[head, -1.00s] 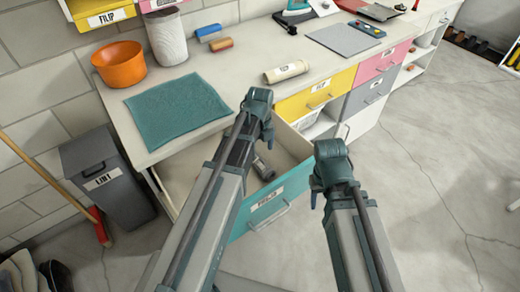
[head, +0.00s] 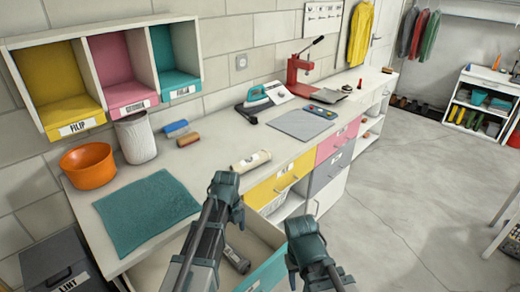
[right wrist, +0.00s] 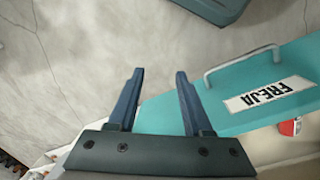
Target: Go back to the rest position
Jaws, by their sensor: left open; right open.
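My left gripper (head: 226,188) is at the centre of the head view, over the open teal drawer near the counter's front edge. Its jaws are open, and I see nothing in them. My right gripper (head: 302,232) is to its right, near the drawer's outer right side. In the right wrist view its two fingers (right wrist: 158,100) are apart and empty, with the teal drawer front (right wrist: 240,110) labelled FREJA just beyond the right finger. A dark grey cylinder (head: 236,260) lies in the drawer, partly hidden by my left arm.
The counter holds a teal cloth (head: 147,210), an orange bowl (head: 88,166), a cream roll (head: 251,161) and an iron (head: 259,96). Yellow, pink and teal cubbies (head: 104,77) hang on the wall. A grey LINT bin (head: 55,262) stands at lower left. The floor (head: 400,210) at right is clear.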

